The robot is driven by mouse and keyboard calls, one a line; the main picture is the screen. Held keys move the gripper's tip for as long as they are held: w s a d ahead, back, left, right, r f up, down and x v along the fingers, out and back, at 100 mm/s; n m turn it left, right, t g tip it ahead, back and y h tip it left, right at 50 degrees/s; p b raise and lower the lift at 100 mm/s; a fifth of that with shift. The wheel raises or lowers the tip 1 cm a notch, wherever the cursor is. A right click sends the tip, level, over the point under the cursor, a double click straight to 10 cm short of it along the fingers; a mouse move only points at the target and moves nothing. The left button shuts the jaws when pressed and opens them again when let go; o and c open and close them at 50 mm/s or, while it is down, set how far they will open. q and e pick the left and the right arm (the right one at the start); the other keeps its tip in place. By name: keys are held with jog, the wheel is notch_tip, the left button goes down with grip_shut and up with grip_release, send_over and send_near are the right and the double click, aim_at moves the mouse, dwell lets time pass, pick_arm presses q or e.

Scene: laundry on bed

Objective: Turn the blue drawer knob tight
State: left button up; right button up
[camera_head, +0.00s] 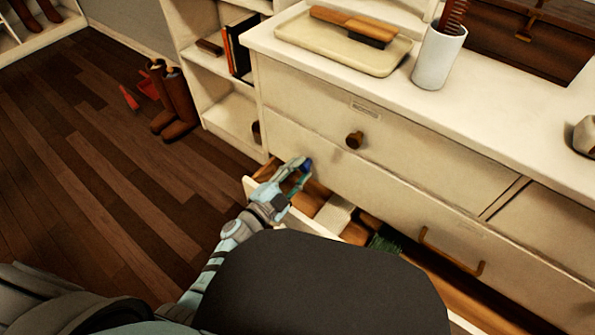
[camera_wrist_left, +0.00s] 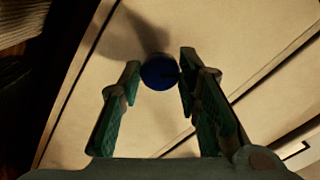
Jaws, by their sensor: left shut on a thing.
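The blue drawer knob (camera_head: 306,166) shows as a small dark-blue spot at my left gripper's fingertips, near the left end of the dresser front. In the left wrist view the round knob (camera_wrist_left: 159,73) sits between the ends of the two fingers. My left gripper (camera_head: 299,170) is shut on the knob, with a finger on each side; the left wrist view shows it too (camera_wrist_left: 161,67). The fingers hide part of the knob in the head view. My right gripper is not in view.
Below the knob a dresser drawer (camera_head: 265,192) stands open with several things inside. A brown knob (camera_head: 354,140) is on the upper drawer. On top are a tray (camera_head: 330,48) with a brush and a white cup (camera_head: 438,58). Brown boots (camera_head: 178,105) stand on the floor.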

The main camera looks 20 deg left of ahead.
pick_arm(q)
jog(key=m, duration=0.2)
jog(key=shift+m, duration=0.4)
jog(key=m+b, duration=0.1)
jog(key=m, duration=0.3)
jog(key=shift+m, duration=0.3)
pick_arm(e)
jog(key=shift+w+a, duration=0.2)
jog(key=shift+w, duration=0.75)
pick_arm(q)
jog(key=shift+r, duration=0.1)
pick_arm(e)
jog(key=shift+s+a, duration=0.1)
pick_arm(q)
jog(key=o, duration=1.1)
jog(key=shift+o, duration=0.2)
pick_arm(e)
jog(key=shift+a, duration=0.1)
pick_arm(q)
jog(key=shift+s, duration=0.1)
jog(key=v, duration=1.1)
jog(key=shift+s+a, duration=0.15)
jog(key=shift+s, duration=0.2)
